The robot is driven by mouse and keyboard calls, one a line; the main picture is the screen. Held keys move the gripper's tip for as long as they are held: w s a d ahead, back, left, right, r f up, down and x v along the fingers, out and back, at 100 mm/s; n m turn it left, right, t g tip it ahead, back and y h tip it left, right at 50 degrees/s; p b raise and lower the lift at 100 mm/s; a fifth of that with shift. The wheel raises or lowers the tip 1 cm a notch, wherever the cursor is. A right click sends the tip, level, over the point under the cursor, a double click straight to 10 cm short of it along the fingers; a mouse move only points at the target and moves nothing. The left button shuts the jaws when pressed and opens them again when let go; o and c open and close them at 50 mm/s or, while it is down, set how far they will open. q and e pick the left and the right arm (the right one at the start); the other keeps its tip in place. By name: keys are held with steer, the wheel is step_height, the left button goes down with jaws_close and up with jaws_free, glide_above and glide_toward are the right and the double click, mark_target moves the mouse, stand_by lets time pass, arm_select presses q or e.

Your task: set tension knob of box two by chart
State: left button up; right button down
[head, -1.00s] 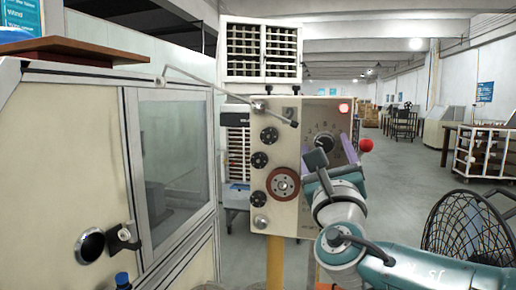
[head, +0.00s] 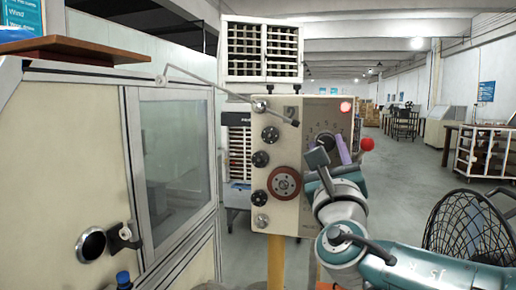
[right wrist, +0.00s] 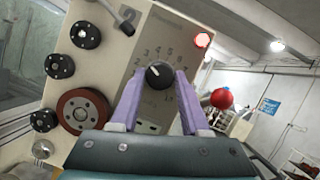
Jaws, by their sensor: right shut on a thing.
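Box two (head: 290,200) is a cream panel marked 2, standing upright ahead of me. Its dark tension knob (right wrist: 158,75) sits in the middle of a numbered dial; in the right wrist view its white mark points to the upper left, toward the low numbers; I cannot read the exact value. My right gripper (right wrist: 160,80) has its purple fingers on either side of the knob and is shut on it. In the head view the gripper (head: 330,155) partly covers the knob and dial. My left gripper is not in view. I cannot make out a chart.
A red lamp (head: 346,106) glows at the box's top right, and a red ball (head: 367,145) sticks out beside it. A brown-red disc (head: 284,184) and black knobs are on the left. A cream cabinet (head: 60,170) stands left; a black wire guard (head: 468,235) is at right.

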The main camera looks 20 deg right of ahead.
steer(key=m+g+h+b, duration=0.1)
steer(key=m+g+b, duration=0.2)
steer(key=m+b, duration=0.3)
steer(key=m+g+h+b, duration=0.1)
steer(key=m+g+b, duration=0.3)
steer(key=m, duration=1.1)
steer(key=a+r+m+g+h+b, duration=0.1)
steer(key=m+g+h+b, duration=0.1)
steer(key=m+b, duration=0.7)
steer(key=shift+w+m+g, duration=0.25)
steer(key=shift+m+g, duration=0.45)
steer(key=shift+d+m+y+p, duration=0.1)
steer(key=shift+m+y+p, duration=0.4)
steer(key=shift+m, duration=0.6)
